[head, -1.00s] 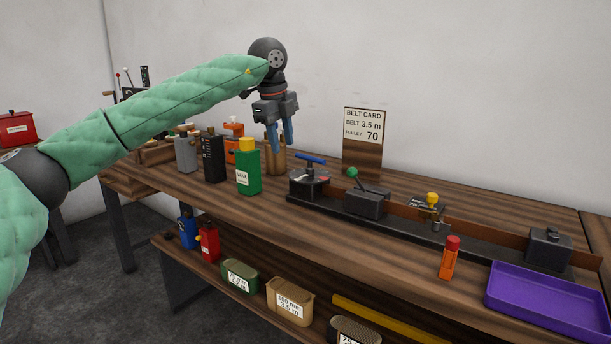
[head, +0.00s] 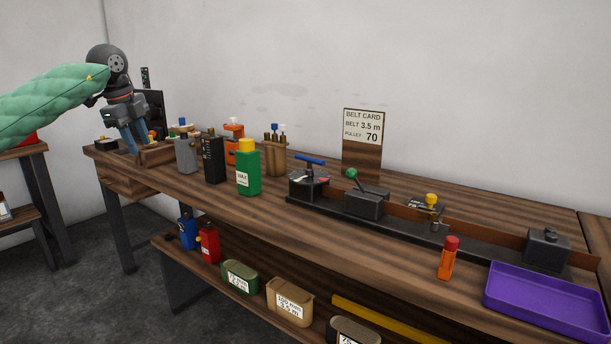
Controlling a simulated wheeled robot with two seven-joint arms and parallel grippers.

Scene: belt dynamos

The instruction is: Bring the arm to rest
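My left arm reaches in from the left edge. Its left gripper (head: 135,145) points down with its blue fingers a little apart, over the far left end of the wooden bench (head: 300,215). The gripper looks open, and I see nothing held between its fingers. The fingertips are close to a small wooden box (head: 157,156); whether they touch it I cannot tell. My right gripper is not in view.
On the bench stand a grey can (head: 187,155), a black can (head: 213,160), a green wax bottle (head: 248,172), a belt rig (head: 365,203), an orange tube (head: 448,260) and a purple tray (head: 550,295). A belt card (head: 363,130) stands behind. The lower shelf holds several bins.

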